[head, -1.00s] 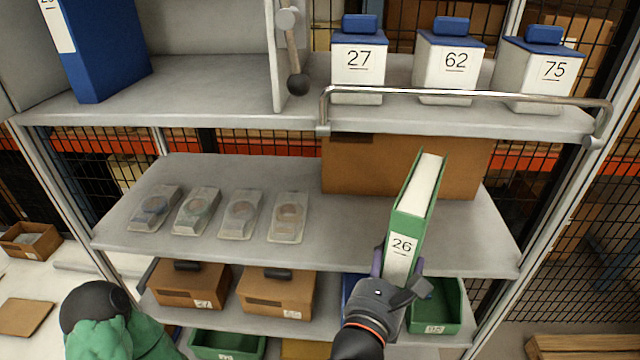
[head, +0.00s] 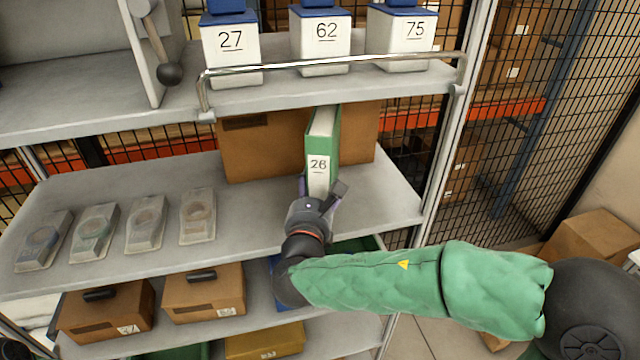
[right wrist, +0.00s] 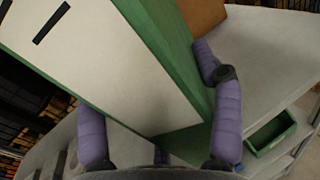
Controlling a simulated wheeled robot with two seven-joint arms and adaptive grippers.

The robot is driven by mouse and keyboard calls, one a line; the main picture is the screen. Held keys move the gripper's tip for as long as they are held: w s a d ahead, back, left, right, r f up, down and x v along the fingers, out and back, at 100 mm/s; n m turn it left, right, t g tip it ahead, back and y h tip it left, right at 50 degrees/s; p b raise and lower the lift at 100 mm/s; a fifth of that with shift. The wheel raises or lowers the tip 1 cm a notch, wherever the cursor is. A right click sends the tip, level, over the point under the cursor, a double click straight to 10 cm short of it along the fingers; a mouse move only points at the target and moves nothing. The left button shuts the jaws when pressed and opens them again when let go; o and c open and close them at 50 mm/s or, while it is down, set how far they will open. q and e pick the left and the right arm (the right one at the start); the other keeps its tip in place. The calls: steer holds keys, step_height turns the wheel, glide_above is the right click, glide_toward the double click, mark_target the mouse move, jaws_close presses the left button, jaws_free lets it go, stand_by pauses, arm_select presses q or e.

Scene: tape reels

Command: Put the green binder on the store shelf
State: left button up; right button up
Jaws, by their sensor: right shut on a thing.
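The green binder (head: 322,150), labelled 26 with white pages showing, stands nearly upright over the right part of the middle shelf (head: 260,232), in front of a large cardboard box. My right gripper (head: 318,195) is shut on its lower near end. In the right wrist view the binder (right wrist: 165,60) fills the space between the purple fingers of the gripper (right wrist: 160,140). I cannot tell whether its bottom touches the shelf. My left gripper is not in view.
The cardboard box (head: 262,150) stands behind the binder. Several clear-packed reels (head: 147,222) lie on the shelf's left. White bins (head: 320,45) stand above behind a metal rail (head: 330,65). Lidded brown boxes (head: 203,292) sit below. Shelf space between reels and binder is free.

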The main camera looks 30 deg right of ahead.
steer(key=x, duration=0.5)
steer(key=shift+w+d+f, duration=0.1)
steer(key=shift+w+f, duration=0.05)
steer(key=shift+f, duration=1.5)
steer(key=shift+f, duration=0.1)
steer(key=shift+f, duration=0.15)
steer(key=o, duration=1.6)
steer(key=v, duration=1.2)
